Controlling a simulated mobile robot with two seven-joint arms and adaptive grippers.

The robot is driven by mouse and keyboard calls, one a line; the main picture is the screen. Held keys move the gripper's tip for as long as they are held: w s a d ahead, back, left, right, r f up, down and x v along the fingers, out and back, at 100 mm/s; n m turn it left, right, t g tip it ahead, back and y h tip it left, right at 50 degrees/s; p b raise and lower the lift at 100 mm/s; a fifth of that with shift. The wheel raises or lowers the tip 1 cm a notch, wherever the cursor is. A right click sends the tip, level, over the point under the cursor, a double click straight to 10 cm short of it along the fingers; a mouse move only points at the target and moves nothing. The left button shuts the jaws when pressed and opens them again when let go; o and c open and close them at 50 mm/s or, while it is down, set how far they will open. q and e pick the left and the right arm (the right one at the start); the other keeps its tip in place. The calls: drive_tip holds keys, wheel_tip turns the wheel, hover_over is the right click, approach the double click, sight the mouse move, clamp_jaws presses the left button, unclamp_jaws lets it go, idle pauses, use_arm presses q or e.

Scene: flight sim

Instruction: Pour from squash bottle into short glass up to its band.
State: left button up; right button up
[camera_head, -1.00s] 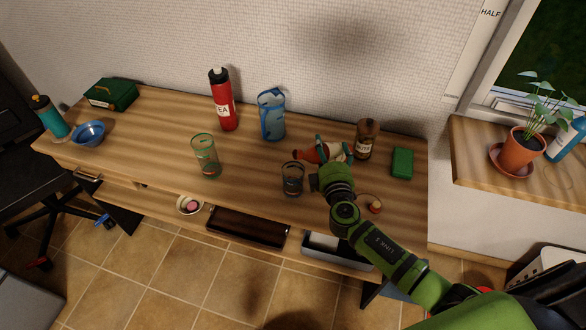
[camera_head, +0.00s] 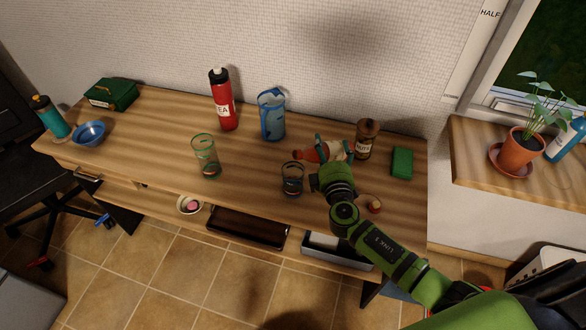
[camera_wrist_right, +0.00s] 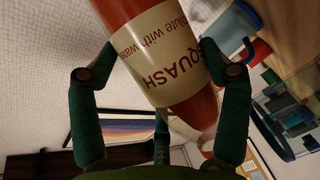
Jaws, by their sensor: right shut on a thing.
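The squash bottle (camera_head: 312,155), orange-red with a cream label, is tipped nearly level, its narrow end pointing left. My right gripper (camera_head: 335,148) is shut around its labelled body. In the right wrist view the bottle (camera_wrist_right: 160,50) fills the space between the gripper's fingers (camera_wrist_right: 157,50). The short glass (camera_head: 292,182) stands on the desk just below and in front of the bottle's narrow end. Something dark or reddish shows low in it; its level against the band is too small to tell. No stream is clearly visible. My left gripper is out of view.
A taller green-rimmed glass (camera_head: 206,160) stands left on the desk (camera_head: 150,135). A blue jug (camera_head: 271,118), red tea bottle (camera_head: 222,100), brown bottle (camera_head: 366,140) and green box (camera_head: 402,162) stand behind and right. A small round object (camera_head: 375,206) lies near the front edge.

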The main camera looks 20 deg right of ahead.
drive_tip(key=shift+d+r, duration=0.1)
drive_tip(key=shift+r, duration=0.05)
drive_tip(key=shift+r, duration=0.1)
idle(0.3)
drive_tip(key=shift+n, duration=0.3)
drive_tip(key=shift+n+h+b, duration=0.3)
drive_tip(key=shift+n+b, duration=0.1)
drive_tip(key=shift+b, duration=0.15)
idle(0.8)
drive_tip(key=shift+n+t+b, duration=0.3)
drive_tip(key=shift+b, duration=0.05)
idle(0.5)
drive_tip(key=shift+r+n, duration=0.3)
idle(1.5)
